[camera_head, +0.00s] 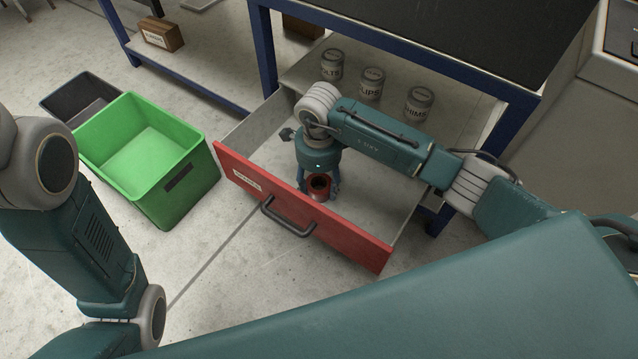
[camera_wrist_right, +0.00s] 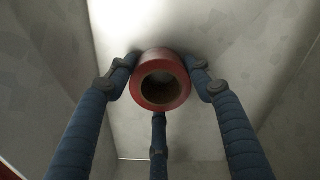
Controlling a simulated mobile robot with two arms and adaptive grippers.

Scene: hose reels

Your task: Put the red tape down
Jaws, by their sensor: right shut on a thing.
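The red tape (camera_head: 319,187) is a small roll with a dark hole, held low inside an open drawer with a red front (camera_head: 345,233). In the right wrist view the roll (camera_wrist_right: 160,101) sits between the blue fingers, with the pale drawer floor (camera_wrist_right: 210,25) beyond it. My right gripper (camera_head: 319,185) is shut on the red tape and points down behind the drawer front. I cannot tell whether the tape touches the drawer floor. My left arm (camera_head: 75,220) shows at the left, but its gripper is out of view.
A green bin (camera_head: 195,165) and a dark bin (camera_head: 65,105) stand on the floor at the left. The drawer's right part is clear.

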